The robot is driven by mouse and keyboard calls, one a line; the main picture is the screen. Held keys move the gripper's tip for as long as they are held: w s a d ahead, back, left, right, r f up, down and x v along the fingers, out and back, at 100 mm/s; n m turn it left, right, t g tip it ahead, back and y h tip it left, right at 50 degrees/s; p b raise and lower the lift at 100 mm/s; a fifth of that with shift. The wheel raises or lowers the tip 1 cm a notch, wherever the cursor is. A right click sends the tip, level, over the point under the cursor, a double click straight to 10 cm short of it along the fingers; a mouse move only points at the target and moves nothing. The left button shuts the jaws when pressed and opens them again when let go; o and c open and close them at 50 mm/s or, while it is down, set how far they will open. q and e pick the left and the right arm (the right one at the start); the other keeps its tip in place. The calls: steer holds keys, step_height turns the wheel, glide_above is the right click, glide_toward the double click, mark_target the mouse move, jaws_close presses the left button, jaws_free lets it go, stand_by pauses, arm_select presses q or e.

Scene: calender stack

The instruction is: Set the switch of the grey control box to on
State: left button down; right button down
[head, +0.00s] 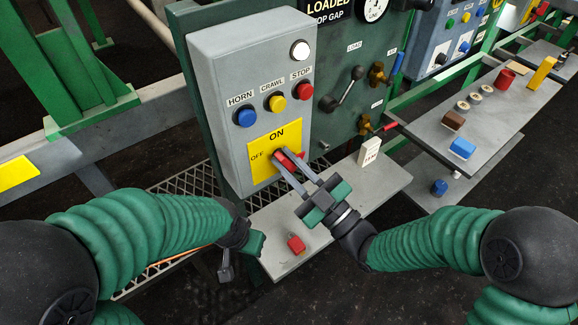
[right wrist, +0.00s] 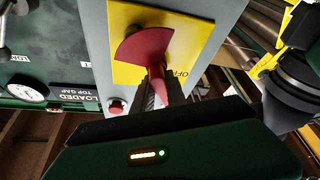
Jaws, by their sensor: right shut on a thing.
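The grey control box (head: 215,80) stands upright in front of a green panel. Its yellow plate (head: 262,152) reads ON at the top and OFF at the left. The red switch (head: 285,160) sits on this plate, partly hidden by my fingers. In the right wrist view the red switch (right wrist: 142,50) shows larger, and the box appears turned over. My right gripper (head: 284,163) is shut on the switch handle. I cannot tell exactly where the handle points. My left gripper (head: 240,260) hangs low, left of the grey shelf, away from the box; its jaw opening is unclear.
Blue HORN (head: 246,117), yellow CRAWL (head: 277,102) and red STOP (head: 304,90) buttons sit above the plate. A lever (head: 344,90) is to the right.

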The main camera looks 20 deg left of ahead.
steer(key=m+t, duration=0.1)
steer(key=m, duration=0.1)
steer(key=m+t+h, duration=0.1)
steer(key=m, duration=0.1)
steer(key=m+t, duration=0.1)
steer(key=m, duration=0.2)
steer(key=shift+w+d+r+t+h, duration=0.15)
steer(key=shift+w+r+t+h, duration=0.15)
steer(key=shift+r, duration=0.05)
steer(key=shift+m, duration=0.3)
steer(key=c, duration=1.6)
jaws_free()
steer(key=shift+o, duration=1.2)
steer(key=shift+w+f, duration=0.1)
steer(key=shift+f, duration=0.05)
